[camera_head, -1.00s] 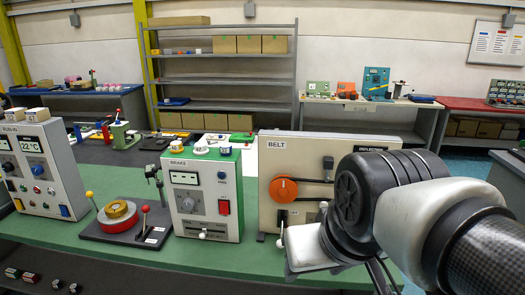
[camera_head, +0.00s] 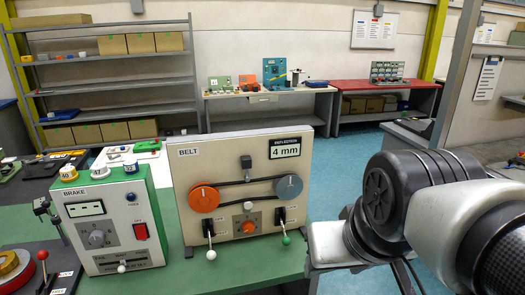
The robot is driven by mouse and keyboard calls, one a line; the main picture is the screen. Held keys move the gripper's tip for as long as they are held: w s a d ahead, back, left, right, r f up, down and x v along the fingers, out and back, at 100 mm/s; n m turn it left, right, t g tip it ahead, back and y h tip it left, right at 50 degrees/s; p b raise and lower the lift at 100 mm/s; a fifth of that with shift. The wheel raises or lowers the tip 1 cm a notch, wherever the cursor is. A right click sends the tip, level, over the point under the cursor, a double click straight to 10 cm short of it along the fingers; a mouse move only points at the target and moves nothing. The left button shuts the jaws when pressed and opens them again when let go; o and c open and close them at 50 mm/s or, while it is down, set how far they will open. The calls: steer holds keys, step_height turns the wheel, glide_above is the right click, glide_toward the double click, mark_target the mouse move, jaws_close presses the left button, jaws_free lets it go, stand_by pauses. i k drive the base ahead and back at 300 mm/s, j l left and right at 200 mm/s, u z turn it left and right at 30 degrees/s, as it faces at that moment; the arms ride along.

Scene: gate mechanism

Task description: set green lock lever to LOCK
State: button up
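A lever with a green knob (camera_head: 286,240) stands at the lower right of the beige BELT panel (camera_head: 210,170). It hangs down and forward from a black slot plate. Its label is too small to read. A similar lever with a white knob (camera_head: 211,254) stands at the lower left of the same panel. My gripper (camera_head: 328,246) is at the right end of the panel, to the right of the green knob, and appears apart from it. Its fingers are not clearly visible, so I cannot tell their opening.
Blue floor shows behind on the right.

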mark_target(287, 241)
steer(key=i+j+z, duration=0.15)
steer(key=i+l, duration=0.2)
steer(key=i, duration=0.15)
steer(key=i+l, duration=0.25)
steer(key=l, duration=0.2)
steer(key=i+j, duration=0.15)
